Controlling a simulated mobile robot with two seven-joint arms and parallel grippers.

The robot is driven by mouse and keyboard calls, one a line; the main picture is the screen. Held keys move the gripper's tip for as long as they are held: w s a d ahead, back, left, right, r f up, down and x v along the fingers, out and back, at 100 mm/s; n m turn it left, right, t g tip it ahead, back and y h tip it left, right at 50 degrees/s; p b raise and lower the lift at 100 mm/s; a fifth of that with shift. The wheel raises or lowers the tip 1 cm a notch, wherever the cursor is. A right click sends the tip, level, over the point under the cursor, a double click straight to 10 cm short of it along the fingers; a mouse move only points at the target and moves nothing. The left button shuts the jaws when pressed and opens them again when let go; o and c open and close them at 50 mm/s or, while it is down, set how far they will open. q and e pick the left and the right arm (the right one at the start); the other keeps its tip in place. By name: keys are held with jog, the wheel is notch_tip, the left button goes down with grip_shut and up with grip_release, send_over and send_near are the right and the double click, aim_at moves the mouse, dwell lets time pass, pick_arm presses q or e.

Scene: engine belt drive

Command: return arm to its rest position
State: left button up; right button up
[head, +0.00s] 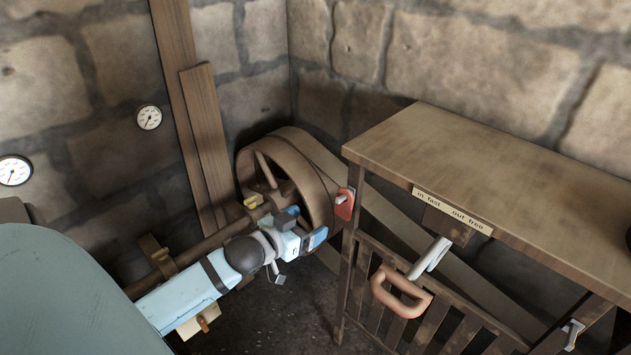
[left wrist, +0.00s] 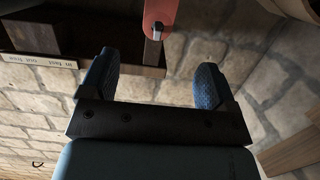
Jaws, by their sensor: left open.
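My left arm (head: 195,290) comes in from the lower left of the head view. My left gripper (head: 303,228) is at its end, in front of the belt wheel and left of the wooden bench. The gripper is open. In the left wrist view its two blue fingers (left wrist: 158,75) stand wide apart with nothing between them. A red piece (head: 344,204) is on the bench's near left corner, just right of the gripper. A red part (left wrist: 160,12) also shows beyond the fingers in the left wrist view. My right gripper is not in view.
The wooden bench (head: 500,165) carries a label (head: 452,211) reading "in fast out free". A lever with an orange-brown handle (head: 402,293) sticks out below it. The belt wheel (head: 285,180) stands behind my gripper. Gauges (head: 149,117) hang on the stone wall.

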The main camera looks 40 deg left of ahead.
pick_arm(q)
jog(key=shift+s, duration=0.15)
jog(key=shift+f, duration=0.1)
jog(key=s+d+f+m+g+h, duration=0.1)
jog(key=s+d+f+g, duration=0.2)
jog(key=s+d+f, duration=0.55)
jog(key=s+d+f+m+g+h, duration=0.1)
jog(key=s+d+f+g, duration=0.1)
jog(key=s+d+f, duration=0.65)
notch_tip(320, 180, up, 12)
jog(key=w+p, duration=0.2)
jog(key=p, duration=1.3)
jog(key=shift+w+d, duration=0.15)
jog(key=shift+d, duration=0.3)
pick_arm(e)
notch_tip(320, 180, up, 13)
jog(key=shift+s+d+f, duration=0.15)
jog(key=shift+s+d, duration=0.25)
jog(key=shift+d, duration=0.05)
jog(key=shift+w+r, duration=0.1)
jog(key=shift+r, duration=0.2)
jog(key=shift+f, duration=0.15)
